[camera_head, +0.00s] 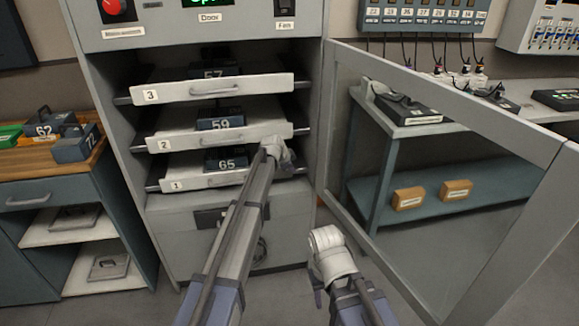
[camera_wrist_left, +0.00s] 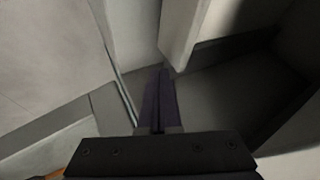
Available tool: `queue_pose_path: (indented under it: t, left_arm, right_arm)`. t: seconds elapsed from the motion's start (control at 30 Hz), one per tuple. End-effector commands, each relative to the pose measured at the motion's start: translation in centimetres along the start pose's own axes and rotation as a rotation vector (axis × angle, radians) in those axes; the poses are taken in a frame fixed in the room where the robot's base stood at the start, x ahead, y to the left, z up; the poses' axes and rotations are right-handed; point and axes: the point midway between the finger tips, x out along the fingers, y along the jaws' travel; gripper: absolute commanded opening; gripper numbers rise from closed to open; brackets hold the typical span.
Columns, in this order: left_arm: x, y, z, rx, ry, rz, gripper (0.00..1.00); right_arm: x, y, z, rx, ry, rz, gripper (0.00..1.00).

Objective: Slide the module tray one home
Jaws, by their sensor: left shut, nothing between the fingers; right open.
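Tray one (camera_head: 207,181) is the lowest of the cabinet's pull-out trays, with a label "1", a bar handle and a dark module marked 65 (camera_head: 226,158) on it. My left gripper (camera_head: 283,164) is at the right end of tray one's front, just below tray two's right end. Whether it touches tray one is unclear. In the left wrist view its fingers (camera_wrist_left: 160,100) are shut and empty, near pale panel edges. My right gripper (camera_head: 320,284) is low in front of the cabinet, open, its fingers mostly hidden by the wrist.
Tray two (camera_head: 168,144) and tray three (camera_head: 175,94) sit above. The cabinet door (camera_head: 440,95) stands open on the right, close to my right arm. A wooden-topped bench (camera_head: 22,160) with modules stands at left.

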Motion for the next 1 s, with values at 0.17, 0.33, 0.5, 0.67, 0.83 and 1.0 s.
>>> queue_pose_path:
  t: [0.17,0.33,0.5,0.67,0.83,1.0]
  left_arm:
    - [-2.9,2.0,-0.5,-0.001,-0.003,0.005,0.0]
    - [-6.2,2.0,-0.6,-0.001,-0.002,0.007,0.0]
    - [-9.3,2.1,-0.5,0.0,-0.003,0.007,0.0]
    - [-10.9,2.2,-0.4,0.0,-0.003,0.007,0.0]
    - [-11.1,2.2,-0.3,0.0,-0.003,0.008,0.0]
    - [-11.1,2.7,-0.3,-0.005,-0.005,0.013,0.0]
  right_arm:
    - [-1.7,0.2,0.1,0.0,0.0,0.0,0.5]
    - [-4.4,0.4,0.3,0.0,0.0,0.0,0.5]
    - [-6.8,0.7,0.4,0.0,0.0,0.0,0.5]
    - [-8.0,0.8,0.5,0.0,0.0,0.0,0.5]
    - [-8.0,0.8,0.5,0.0,0.0,0.0,0.5]
    - [-8.0,0.8,0.5,0.0,0.0,0.0,0.5]
